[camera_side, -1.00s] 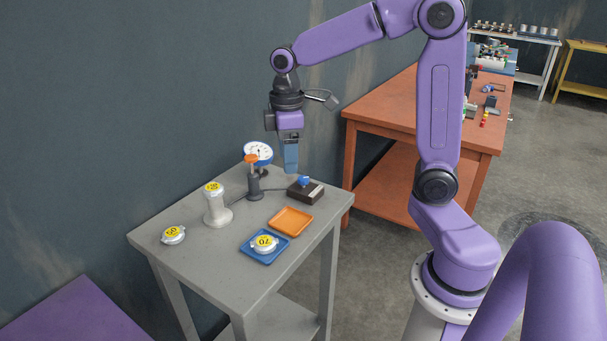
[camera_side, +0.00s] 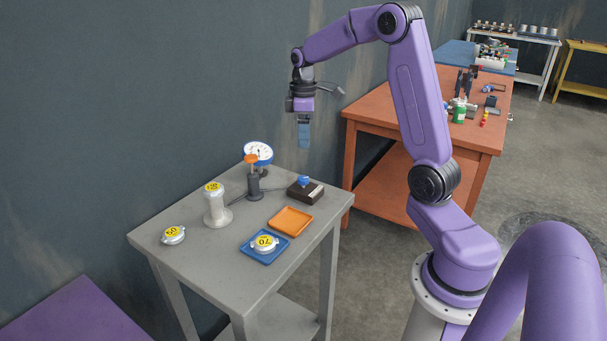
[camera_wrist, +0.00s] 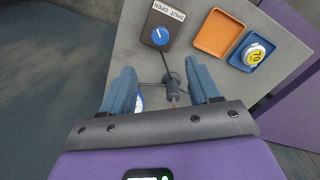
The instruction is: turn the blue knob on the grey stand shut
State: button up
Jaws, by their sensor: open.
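The blue knob (camera_side: 304,181) sits on a dark brown box (camera_side: 308,193) at the back right corner of the grey stand (camera_side: 205,262). In the wrist view the knob (camera_wrist: 160,35) shows a white pointer line beside a plate marked SHUT and OPEN (camera_wrist: 168,12); I cannot tell surely which word it points at. My gripper (camera_side: 304,147) hangs above the knob, pointing down, apart from it and empty. In the wrist view its two blue fingers stand wide apart (camera_wrist: 162,82), and the knob lies beyond their tips, toward the top of the picture.
Left of the box are an orange-topped dark post (camera_side: 254,182), a round white gauge (camera_side: 258,153) and a pale cylinder (camera_side: 215,207). An orange tray (camera_side: 290,221), a blue tray (camera_side: 255,256) with a 70 cap and a 50 cap (camera_side: 173,235) lie nearer. A red workbench (camera_side: 420,110) stands behind.

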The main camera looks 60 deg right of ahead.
aim_at(303, 178)
notch_tip(303, 178, down, 13)
jog(key=shift+r, duration=0.1)
dwell(0.3)
jog(key=c, duration=1)
